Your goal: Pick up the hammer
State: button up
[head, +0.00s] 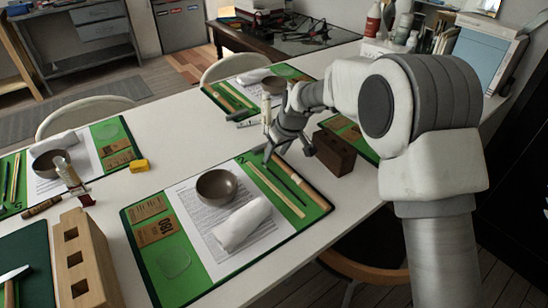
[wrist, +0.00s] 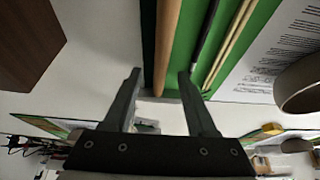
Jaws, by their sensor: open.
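A tool that looks like a hammer (head: 13,274), with a pale metal head and brown handle, is partly cut off at the lower left edge in the head view. It lies on a dark green mat. My gripper (head: 288,154) is far from it, over the far right corner of the middle green mat. In the wrist view my gripper (wrist: 160,76) is open and empty. A thick wooden rod (wrist: 167,35) lies between its fingers' lines along the mat edge.
The middle mat (head: 162,283) holds a bowl (head: 217,186), a white roll (head: 242,223), paper and thin sticks. A dark wooden block (head: 335,152) stands right of my gripper. A holed wooden block (head: 84,265) stands beside the hammer-like tool.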

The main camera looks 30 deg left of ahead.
jog(key=shift+f, duration=0.2)
grip_shut()
jog(key=shift+r, duration=0.1)
dwell(0.4)
